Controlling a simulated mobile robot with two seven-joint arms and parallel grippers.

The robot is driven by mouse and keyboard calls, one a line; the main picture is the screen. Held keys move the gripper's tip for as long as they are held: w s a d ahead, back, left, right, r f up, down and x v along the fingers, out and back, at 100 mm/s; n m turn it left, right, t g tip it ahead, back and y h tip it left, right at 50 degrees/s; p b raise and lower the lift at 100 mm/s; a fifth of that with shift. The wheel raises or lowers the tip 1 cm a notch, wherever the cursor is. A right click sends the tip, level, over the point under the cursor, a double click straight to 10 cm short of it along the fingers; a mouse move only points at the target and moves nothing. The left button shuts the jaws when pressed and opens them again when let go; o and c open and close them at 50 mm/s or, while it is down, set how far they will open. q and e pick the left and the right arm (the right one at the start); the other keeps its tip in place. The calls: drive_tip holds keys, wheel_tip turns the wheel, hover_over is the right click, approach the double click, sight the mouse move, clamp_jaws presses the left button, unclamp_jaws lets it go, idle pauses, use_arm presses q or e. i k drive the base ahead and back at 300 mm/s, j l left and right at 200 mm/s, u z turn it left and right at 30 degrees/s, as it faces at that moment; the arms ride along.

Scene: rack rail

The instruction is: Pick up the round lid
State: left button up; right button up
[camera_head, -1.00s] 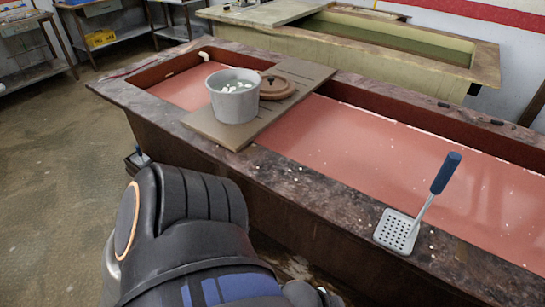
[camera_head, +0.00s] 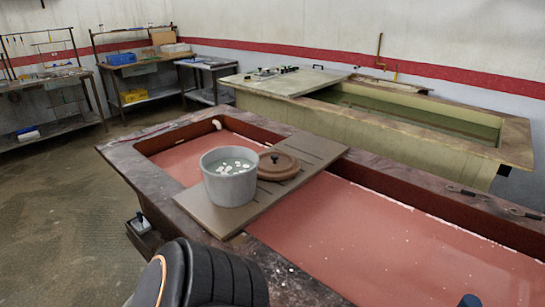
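The round lid (camera_head: 277,166) is brown with a small dark knob on top. It lies on the brown board (camera_head: 313,153) laid across the red basin, just right of and behind the grey pot (camera_head: 229,185). The pot partly hides the lid's left edge. The pot is open and holds several small white pieces in liquid. A dark link of my arm shows at the bottom, well in front of the board.
The basin's dark stone rim (camera_head: 155,187) surrounds a red floor (camera_head: 400,245). A blue handle tip (camera_head: 469,300) shows at the bottom right. A second, greenish tank (camera_head: 430,122) stands behind. Shelves with boxes line the back left.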

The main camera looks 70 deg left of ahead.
sight(274, 165)
drive_tip(key=u, duration=1.25)
